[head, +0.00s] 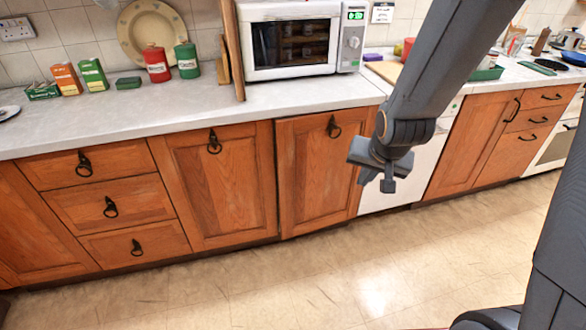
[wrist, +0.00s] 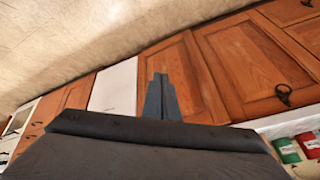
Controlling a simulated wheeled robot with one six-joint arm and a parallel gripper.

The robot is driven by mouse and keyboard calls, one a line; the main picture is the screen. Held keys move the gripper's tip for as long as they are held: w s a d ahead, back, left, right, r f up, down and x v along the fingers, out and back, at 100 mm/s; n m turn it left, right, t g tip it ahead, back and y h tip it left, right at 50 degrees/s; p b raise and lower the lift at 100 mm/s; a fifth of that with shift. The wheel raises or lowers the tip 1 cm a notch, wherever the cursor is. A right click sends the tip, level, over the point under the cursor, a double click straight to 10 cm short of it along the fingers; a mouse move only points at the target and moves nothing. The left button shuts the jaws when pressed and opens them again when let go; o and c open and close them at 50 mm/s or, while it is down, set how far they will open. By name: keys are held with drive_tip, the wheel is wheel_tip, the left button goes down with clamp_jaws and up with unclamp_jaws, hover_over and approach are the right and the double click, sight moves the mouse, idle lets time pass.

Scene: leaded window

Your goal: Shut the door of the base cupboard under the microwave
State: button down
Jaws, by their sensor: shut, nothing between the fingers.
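The base cupboard door (head: 305,180) is a wooden panel under the white microwave (head: 292,45), with a black ring handle (head: 333,127) near its top. It looks flush or nearly flush with its neighbours; its left edge may stand very slightly proud. The door also shows in the wrist view (wrist: 183,65), its handle hidden there. My gripper (head: 374,172) is shut and empty. In the head view it appears at the door's right edge, in front of the white appliance. In the wrist view the closed fingers (wrist: 160,98) overlap the door; I cannot tell whether they touch it.
A white appliance front (head: 400,180) is right of the door. Another cupboard door (head: 218,190) and several drawers (head: 105,210) are to the left. The worktop (head: 190,108) holds tins, boxes and boards. The floor (head: 290,280) in front is clear.

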drive_tip(key=w+a+f+m+t+y+b, duration=0.1)
drive_tip(key=w+a+f+m+t+b, duration=0.3)
drive_tip(key=w+f, duration=0.6)
drive_tip(key=m+t+y+b, duration=0.5)
drive_tip(key=m+t+b, duration=0.15)
drive_tip(key=b, duration=0.45)
approach(287, 157)
drive_tip(key=shift+t, duration=0.45)
drive_tip(key=x, duration=0.6)
drive_tip(key=shift+w+a+f, duration=0.1)
drive_tip(key=shift+w+f, duration=0.1)
drive_tip(key=shift+f, duration=0.1)
